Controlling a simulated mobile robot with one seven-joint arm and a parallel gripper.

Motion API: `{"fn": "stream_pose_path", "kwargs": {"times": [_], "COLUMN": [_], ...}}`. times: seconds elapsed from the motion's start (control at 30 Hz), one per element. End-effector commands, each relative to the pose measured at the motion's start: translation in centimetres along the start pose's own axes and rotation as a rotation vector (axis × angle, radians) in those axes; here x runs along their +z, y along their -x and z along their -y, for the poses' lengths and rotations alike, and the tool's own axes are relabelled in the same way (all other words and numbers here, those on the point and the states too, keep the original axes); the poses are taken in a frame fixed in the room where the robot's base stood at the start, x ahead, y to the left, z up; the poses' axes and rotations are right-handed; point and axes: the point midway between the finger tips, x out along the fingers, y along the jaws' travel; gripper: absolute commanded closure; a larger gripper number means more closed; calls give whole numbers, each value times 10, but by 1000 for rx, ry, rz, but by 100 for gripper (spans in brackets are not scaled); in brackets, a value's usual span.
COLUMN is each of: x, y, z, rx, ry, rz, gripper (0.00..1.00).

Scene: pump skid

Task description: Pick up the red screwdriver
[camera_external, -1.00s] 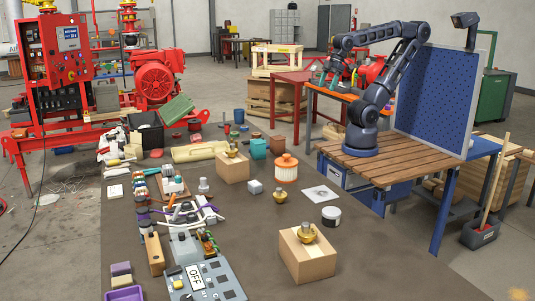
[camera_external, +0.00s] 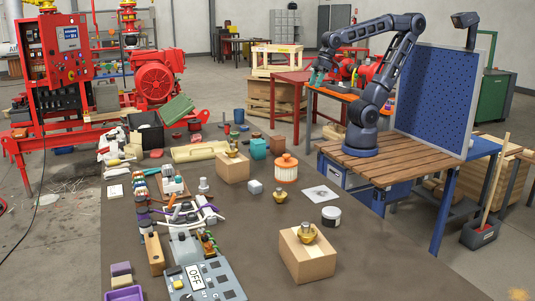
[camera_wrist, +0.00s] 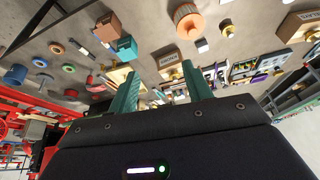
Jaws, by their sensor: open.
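I cannot pick out the red screwdriver with certainty. A small orange-red, handle-like shape (camera_external: 171,201) lies among the cables and tools on the left of the dark table, too small to identify. My gripper (camera_external: 318,76) is in the air beyond the table, well apart from that shape. In the wrist view its two teal fingers (camera_wrist: 158,70) stand apart with nothing held between them.
The dark table (camera_external: 365,265) carries cardboard boxes (camera_external: 307,256), an orange-and-white canister (camera_external: 286,168), a teal block (camera_external: 259,148) and a grey OFF box (camera_external: 205,282). A blue pegboard (camera_external: 435,100) stands beside my arm. The table's right front is clear.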

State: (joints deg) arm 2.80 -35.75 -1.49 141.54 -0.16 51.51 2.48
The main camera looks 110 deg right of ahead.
Motion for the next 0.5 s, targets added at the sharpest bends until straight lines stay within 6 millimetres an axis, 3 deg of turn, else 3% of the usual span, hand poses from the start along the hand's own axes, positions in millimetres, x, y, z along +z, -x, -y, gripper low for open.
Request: {"fn": "stream_pose_path", "kwargs": {"times": [0.2,0.5], "x": [-57,-125], "y": [-24,-69], "z": [-30,-85], "rx": [25,73], "ry": [-127,-297], "rz": [9,11], "gripper": [50,50]}}
